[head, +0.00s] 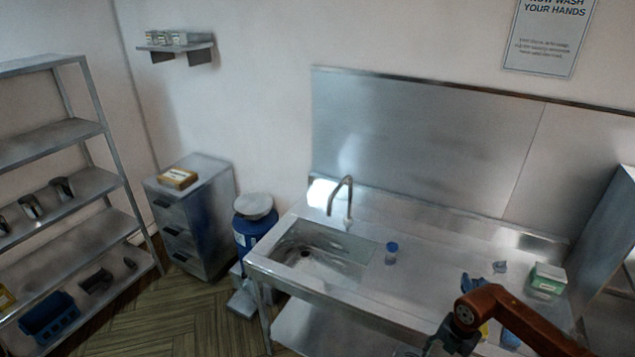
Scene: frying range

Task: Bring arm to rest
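My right arm, brown-orange, comes in from the lower right over the steel sink counter (410,290). Its gripper (450,343) is at the bottom edge of the view, dark and partly cut off. I cannot tell whether its fingers are open or shut, or whether it holds anything. My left arm and gripper are not in view.
Small blue items lie near my arm, partly hidden. Drawers (195,215), a blue bin (256,232) and shelving (60,140) stand left. Floor shows between.

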